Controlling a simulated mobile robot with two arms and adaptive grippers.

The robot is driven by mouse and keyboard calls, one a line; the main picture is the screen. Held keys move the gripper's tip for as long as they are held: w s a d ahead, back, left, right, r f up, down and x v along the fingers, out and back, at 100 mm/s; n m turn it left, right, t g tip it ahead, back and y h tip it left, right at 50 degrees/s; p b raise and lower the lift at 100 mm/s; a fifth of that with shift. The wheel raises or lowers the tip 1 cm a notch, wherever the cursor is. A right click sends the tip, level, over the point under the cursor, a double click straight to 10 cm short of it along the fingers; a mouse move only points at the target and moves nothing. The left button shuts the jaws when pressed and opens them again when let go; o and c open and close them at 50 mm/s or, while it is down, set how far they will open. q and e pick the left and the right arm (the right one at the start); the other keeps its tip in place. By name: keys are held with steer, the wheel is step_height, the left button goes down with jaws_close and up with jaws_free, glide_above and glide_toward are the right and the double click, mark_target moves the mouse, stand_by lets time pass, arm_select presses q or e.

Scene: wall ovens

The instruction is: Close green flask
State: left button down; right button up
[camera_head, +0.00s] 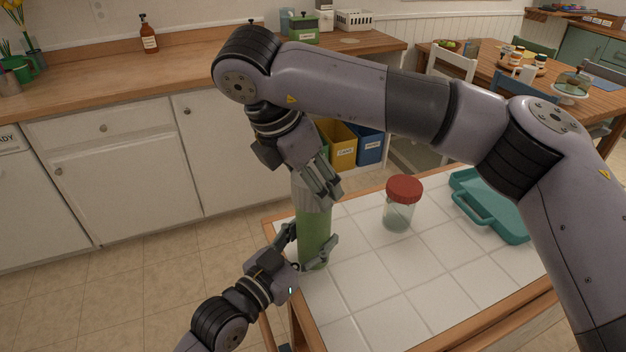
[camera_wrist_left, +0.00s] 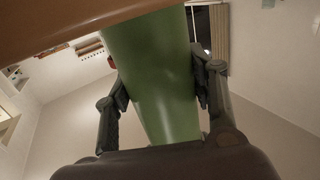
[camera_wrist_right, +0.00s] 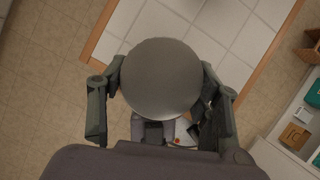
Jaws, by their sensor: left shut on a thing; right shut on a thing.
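The green flask (camera_head: 314,222) stands upright near the left edge of the white tiled table. My left gripper (camera_head: 312,240) is shut around its lower body from the left; the green body also shows between the fingers in the left wrist view (camera_wrist_left: 160,85). My right gripper (camera_head: 322,186) is above, shut on the grey lid (camera_wrist_right: 161,78), which shows as a round disc between its fingers. The lid (camera_head: 308,201) is in line with the top of the flask and looks to meet it. Fingers partly hide the joint, so I cannot tell whether it is tightened.
A glass jar with a red lid (camera_head: 402,204) stands right of the flask. A teal case (camera_head: 490,205) lies farther right on the tiled table (camera_head: 385,285). Yellow (camera_head: 343,146) and blue (camera_head: 369,145) bins sit behind. The tiles in front of the jar are clear.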

steer(key=m+g, duration=0.1)
steer(key=m, duration=0.1)
steer(key=m+h, duration=0.1)
steer(key=m, duration=0.2)
steer(key=shift+w+g, duration=0.15)
steer(key=shift+g, duration=0.25)
steer(key=m+g, duration=0.1)
steer(key=m, duration=0.3)
steer(key=shift+g, duration=0.3)
steer(key=o, duration=0.9)
steer(key=shift+o, duration=0.2)
steer(key=shift+r, duration=2.2)
steer(key=shift+o, duration=0.4)
steer(key=shift+o, duration=0.3)
